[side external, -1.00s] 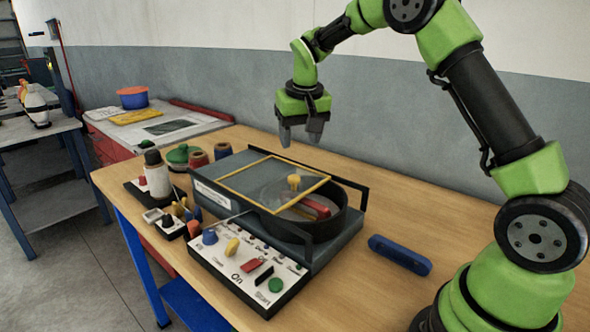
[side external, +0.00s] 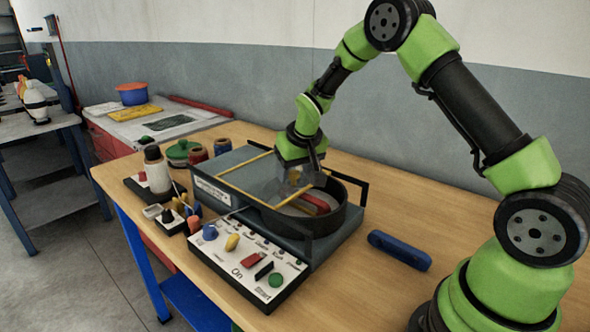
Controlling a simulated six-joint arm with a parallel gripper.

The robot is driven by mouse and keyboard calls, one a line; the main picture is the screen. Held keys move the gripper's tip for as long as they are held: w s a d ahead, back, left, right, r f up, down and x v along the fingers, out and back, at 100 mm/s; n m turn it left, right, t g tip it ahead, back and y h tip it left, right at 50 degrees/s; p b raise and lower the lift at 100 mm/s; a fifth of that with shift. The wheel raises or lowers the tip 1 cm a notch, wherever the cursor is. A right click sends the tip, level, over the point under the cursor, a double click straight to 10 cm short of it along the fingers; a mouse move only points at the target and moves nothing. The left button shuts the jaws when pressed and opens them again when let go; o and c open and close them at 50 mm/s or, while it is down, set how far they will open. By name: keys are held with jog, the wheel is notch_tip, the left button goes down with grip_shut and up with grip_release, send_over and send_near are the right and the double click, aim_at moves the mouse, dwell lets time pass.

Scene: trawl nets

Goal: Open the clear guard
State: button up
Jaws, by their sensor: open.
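The clear guard (side external: 235,169) is a see-through panel with a yellow frame. It lies closed-looking over the round black bowl (side external: 325,222) of the grey machine (side external: 231,161). A red part (side external: 316,202) shows inside the bowl. The guard's yellow knob, near its right side, is hidden behind my gripper. My gripper (side external: 305,184) is open, pointing down at the guard's right part, with its fingertips around where the knob sits. I cannot tell whether the fingers touch the knob.
A control panel (side external: 243,262) with coloured knobs and switches stands in front of the machine. A blue bar-shaped object (side external: 399,250) lies to the right. Bottles, jars and a green-lidded pot (side external: 181,152) stand at left. Black handles flank the machine.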

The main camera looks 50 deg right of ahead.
jog(key=shift+w+f, duration=0.1)
jog(key=shift+f, duration=0.15)
grip_shut()
jog(key=shift+w+d, duration=0.1)
jog(key=shift+w, duration=2.3)
grip_release()
jog(key=shift+r, duration=0.1)
jog(key=v, duration=0.9)
jog(key=shift+s+r, duration=0.25)
jog(key=shift+r, duration=0.05)
